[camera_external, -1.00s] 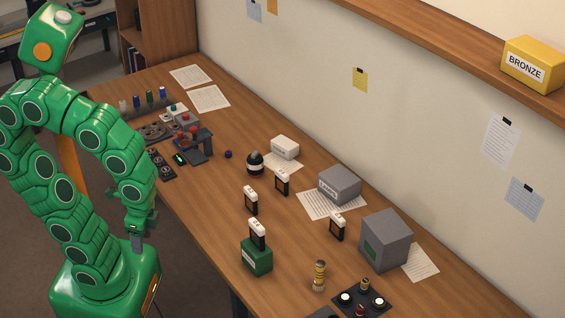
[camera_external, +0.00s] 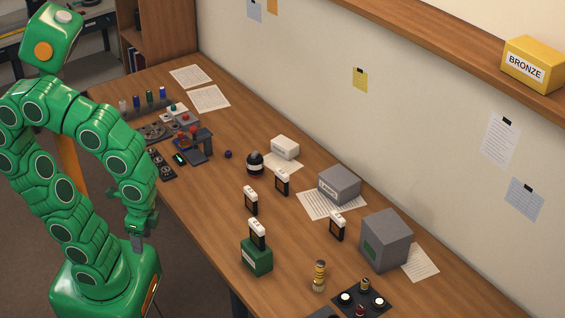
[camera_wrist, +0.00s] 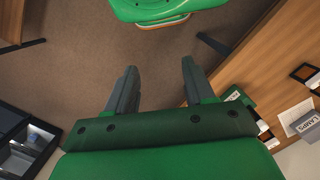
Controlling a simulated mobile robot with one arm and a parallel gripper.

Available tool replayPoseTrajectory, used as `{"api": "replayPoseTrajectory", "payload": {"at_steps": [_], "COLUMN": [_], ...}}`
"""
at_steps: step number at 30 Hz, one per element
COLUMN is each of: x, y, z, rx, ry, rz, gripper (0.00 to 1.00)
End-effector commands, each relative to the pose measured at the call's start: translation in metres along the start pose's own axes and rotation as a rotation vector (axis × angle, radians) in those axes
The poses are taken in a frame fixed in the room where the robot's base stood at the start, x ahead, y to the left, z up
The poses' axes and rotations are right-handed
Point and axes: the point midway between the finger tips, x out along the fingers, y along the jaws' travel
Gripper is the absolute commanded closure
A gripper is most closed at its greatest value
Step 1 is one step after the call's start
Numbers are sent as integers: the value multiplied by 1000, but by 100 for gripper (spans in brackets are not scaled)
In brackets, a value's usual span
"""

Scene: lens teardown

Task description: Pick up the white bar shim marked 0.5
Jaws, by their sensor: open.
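Several small white bars top dark upright holders on the bench in the external view: one at the left (camera_external: 250,192), one at the back (camera_external: 282,175), one at the right (camera_external: 337,217), and one above a green block (camera_external: 257,228). Their markings are too small to read, so I cannot tell which bar is marked 0.5. My gripper (camera_external: 137,241) hangs left of the bench's front edge, apart from all of them. In the wrist view my gripper (camera_wrist: 160,68) is open and empty, with floor between its fingers.
A grey box (camera_external: 340,185), a larger grey box (camera_external: 385,240), a small white box (camera_external: 285,147) and a black-and-white round object (camera_external: 255,163) stand behind or beside the bars. A brass cylinder (camera_external: 319,276) stands near the front. Bare wood lies left of the bars.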

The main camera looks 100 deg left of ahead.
Motion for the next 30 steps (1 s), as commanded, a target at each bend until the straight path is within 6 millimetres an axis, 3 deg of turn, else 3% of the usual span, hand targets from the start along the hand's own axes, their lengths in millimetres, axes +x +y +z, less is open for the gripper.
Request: {"api": "replayPoseTrajectory", "payload": {"at_steps": [8,30], "x": [-8,-23], "y": [-22,-141], "z": [-25,-136], "rx": [24,162], "ry": [-28,-210], "rz": [-48,-256], "gripper": [47,47]}}
